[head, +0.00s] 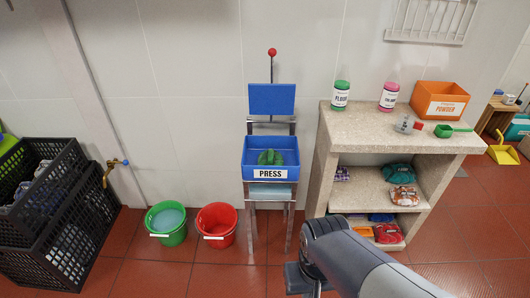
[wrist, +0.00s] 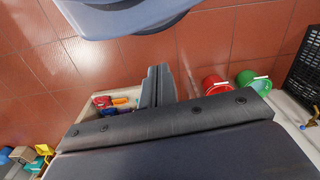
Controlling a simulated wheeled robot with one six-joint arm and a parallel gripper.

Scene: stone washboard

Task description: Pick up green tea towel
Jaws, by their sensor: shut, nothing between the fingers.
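A crumpled green cloth (head: 269,157), which looks like the green tea towel, lies in the blue tray labelled PRESS (head: 287,173). A dark green folded cloth (head: 398,172) also lies on the middle shelf of the stone unit; I cannot tell for sure which is the tea towel. My gripper (wrist: 157,75) is shut and empty in the wrist view, pointing over the floor. In the head view my arm reaches up from the bottom, in front of and below the tray, apart from both cloths. Neither green cloth can be made out in the wrist view.
The stone unit (head: 338,118) holds bottles, an orange POWDER box (head: 440,101), a green scoop (head: 452,131) and several other cloths. Green (head: 166,226) and red (head: 217,226) buckets stand left of the press. Black crates (head: 72,239) stand far left. Front floor is partly clear.

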